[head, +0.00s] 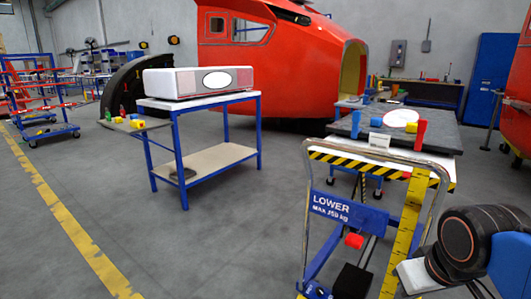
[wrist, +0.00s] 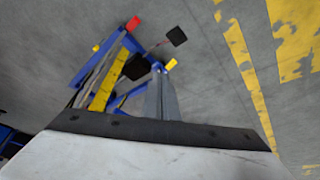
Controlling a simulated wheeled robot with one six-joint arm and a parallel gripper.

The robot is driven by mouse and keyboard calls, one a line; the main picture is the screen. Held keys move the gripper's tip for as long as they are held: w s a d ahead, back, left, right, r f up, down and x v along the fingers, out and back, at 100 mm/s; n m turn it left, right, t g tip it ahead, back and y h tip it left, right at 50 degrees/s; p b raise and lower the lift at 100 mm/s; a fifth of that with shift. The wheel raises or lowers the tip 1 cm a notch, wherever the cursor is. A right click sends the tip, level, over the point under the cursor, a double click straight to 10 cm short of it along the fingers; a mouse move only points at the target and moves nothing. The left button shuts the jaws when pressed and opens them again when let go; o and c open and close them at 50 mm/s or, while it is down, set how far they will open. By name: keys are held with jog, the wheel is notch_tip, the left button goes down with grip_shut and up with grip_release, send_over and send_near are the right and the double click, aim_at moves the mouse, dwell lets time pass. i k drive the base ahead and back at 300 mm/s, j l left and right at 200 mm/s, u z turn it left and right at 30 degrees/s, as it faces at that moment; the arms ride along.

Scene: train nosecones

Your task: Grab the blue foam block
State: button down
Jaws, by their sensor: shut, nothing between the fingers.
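The blue foam block (head: 376,122) is a small block lying on the dark grey top of the lift table (head: 440,138) in the head view. It lies beside a yellow block (head: 394,118) and left of a white oval plate (head: 402,115). My gripper (wrist: 159,72) shows in the wrist view as narrow grey fingers, shut and empty. They point down over the floor and the lift table's lower frame, well away from the block. The block is not visible in the wrist view. In the head view my arm is at the lower right, lower than the tabletop.
The chrome push handle (head: 308,190) rises at the table's near side. A blue trolley (head: 182,160) carries a white panel at left. The floor between is clear.

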aim_at(377, 122)
jog(key=u, duration=0.35)
jog(key=j+u, duration=0.25)
jog(key=j, duration=0.15)
jog(key=i+j+u, duration=0.15)
jog(key=j+u, duration=0.15)
jog(key=i+j+u, duration=0.25)
jog(key=j, duration=0.25)
jog(key=i+j+z, duration=0.15)
jog(key=i, duration=0.35)
jog(key=i+j+z, duration=0.15)
jog(key=i+j, duration=0.25)
jog(key=i+j+z, duration=0.15)
jog(key=i+j, duration=0.25)
jog(key=i, duration=0.15)
jog(key=i+z, duration=0.9)
jog(key=i+j+z, duration=0.2)
jog(key=z, duration=0.25)
jog(key=i+j+z, duration=0.45)
jog(key=k+l, duration=0.1)
